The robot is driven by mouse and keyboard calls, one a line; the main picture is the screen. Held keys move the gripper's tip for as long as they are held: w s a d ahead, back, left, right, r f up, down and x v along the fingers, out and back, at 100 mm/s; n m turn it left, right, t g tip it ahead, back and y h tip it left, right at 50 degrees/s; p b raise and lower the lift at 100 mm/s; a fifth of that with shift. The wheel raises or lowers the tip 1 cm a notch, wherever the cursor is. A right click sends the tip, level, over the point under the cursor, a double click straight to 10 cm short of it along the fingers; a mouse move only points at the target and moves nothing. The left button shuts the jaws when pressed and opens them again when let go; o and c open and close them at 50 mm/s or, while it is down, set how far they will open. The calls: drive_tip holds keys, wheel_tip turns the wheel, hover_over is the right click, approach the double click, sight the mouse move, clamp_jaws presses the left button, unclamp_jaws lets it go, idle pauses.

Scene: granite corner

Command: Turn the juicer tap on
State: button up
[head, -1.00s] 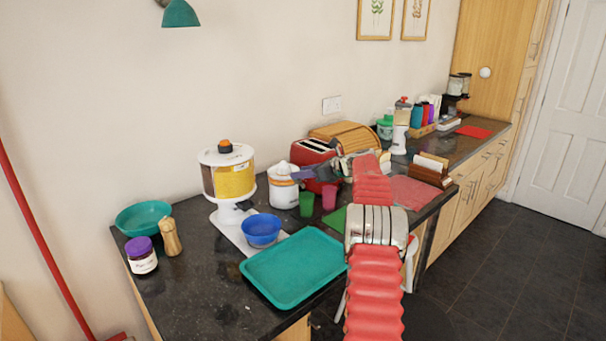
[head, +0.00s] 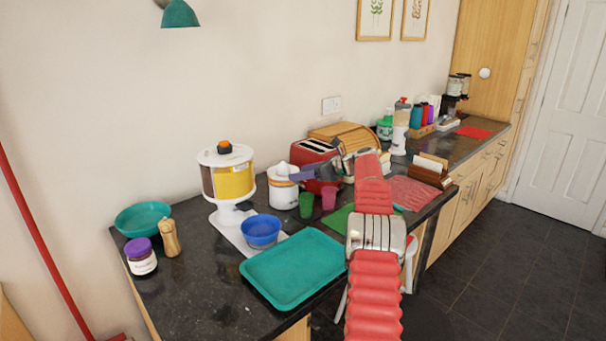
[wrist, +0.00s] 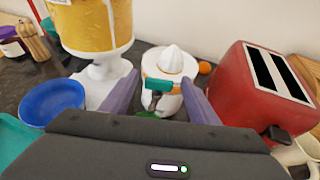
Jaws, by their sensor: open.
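The juicer (head: 284,194) is white with an orange band and a ribbed cone on top. It stands on the counter between the cereal dispenser and the red toaster, and also shows in the wrist view (wrist: 172,62). Its tap has a teal handle (wrist: 159,86) on the front, with a dark spout part below. My gripper (wrist: 161,82) is open, with its purple fingers on either side of the tap, pointing at the juicer. I cannot tell whether the fingers touch anything. In the head view my gripper (head: 303,174) partly covers the juicer's right side.
The cereal dispenser (head: 232,181) stands left, with a blue bowl (head: 261,231) before it. The red toaster (head: 314,156) is close on the right. Green (head: 306,206) and pink (head: 329,197) cups stand in front. A teal tray (head: 293,268) lies at the counter's front edge.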

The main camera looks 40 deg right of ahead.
drive_tip(key=v, duration=1.3)
drive_tip(key=shift+s, duration=0.35)
drive_tip(key=shift+d+r, duration=0.1)
